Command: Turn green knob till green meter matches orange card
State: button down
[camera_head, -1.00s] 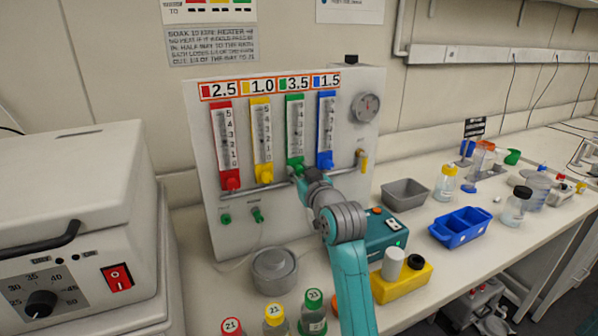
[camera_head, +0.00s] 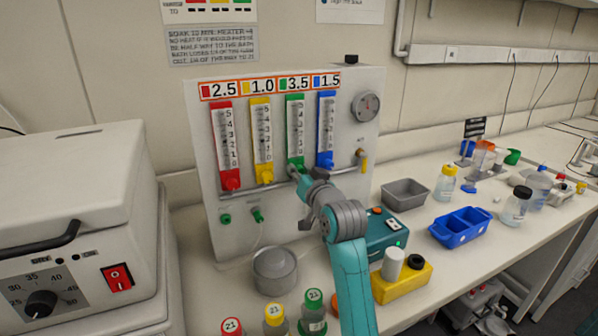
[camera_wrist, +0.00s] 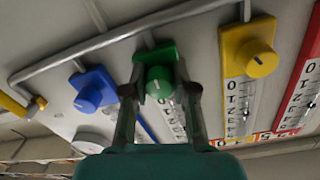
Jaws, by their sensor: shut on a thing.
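The green knob (camera_wrist: 158,84) sits at the foot of the green meter and shows between my fingers in the wrist view. My gripper (camera_wrist: 160,88) is shut on it, one finger on each side. In the head view my gripper (camera_head: 297,178) hides most of that knob. The green meter (camera_head: 295,128) is a scaled tube on the white panel; I cannot read its float level.
The red knob (camera_head: 231,180), yellow knob (camera_head: 265,174) and blue knob (camera_head: 325,160) flank the green one under their own meters. A metal pipe (camera_head: 240,194) runs just below. A round grey pot (camera_head: 275,270) and capped bottles (camera_head: 313,312) stand in front.

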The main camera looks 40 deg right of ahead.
jog(key=shift+m, duration=0.6)
jog(key=c, duration=0.9)
grip_release()
jog(key=v, duration=1.2)
